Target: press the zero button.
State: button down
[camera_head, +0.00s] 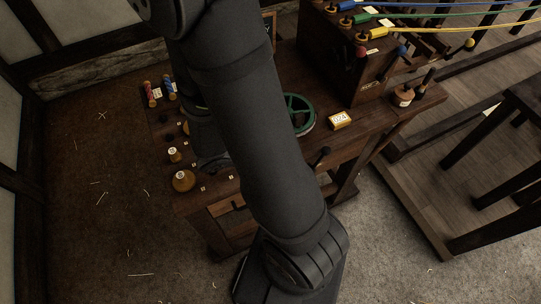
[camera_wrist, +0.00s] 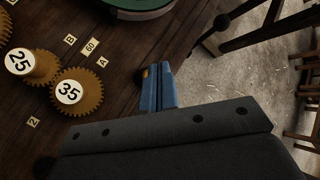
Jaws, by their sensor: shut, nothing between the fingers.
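My gripper (camera_wrist: 158,72) shows in the wrist view as two blue fingers held together, with nothing between them. They are over the dark wooden bench top (camera_wrist: 115,85), near its edge. A dark round part and a small orange spot show at the left of the fingertips; I cannot tell whether they belong to a button. No button marked zero can be made out in either view. In the head view my arm covers the middle of the bench and hides my gripper.
Brass gears marked 35 (camera_wrist: 70,92) and 25 (camera_wrist: 20,62) lie left of the fingers. A green wheel (camera_head: 303,127) stands farther back.

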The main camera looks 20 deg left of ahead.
jog(key=shift+f, duration=0.1)
dwell(0.3)
jog(key=shift+f, duration=0.35)
jog(key=shift+f, duration=0.45)
dwell(0.6)
dwell(0.4)
jog(key=shift+r, duration=0.9)
jog(key=shift+r, duration=2.5)
jog(key=shift+f, duration=0.1)
jog(key=shift+r, duration=2)
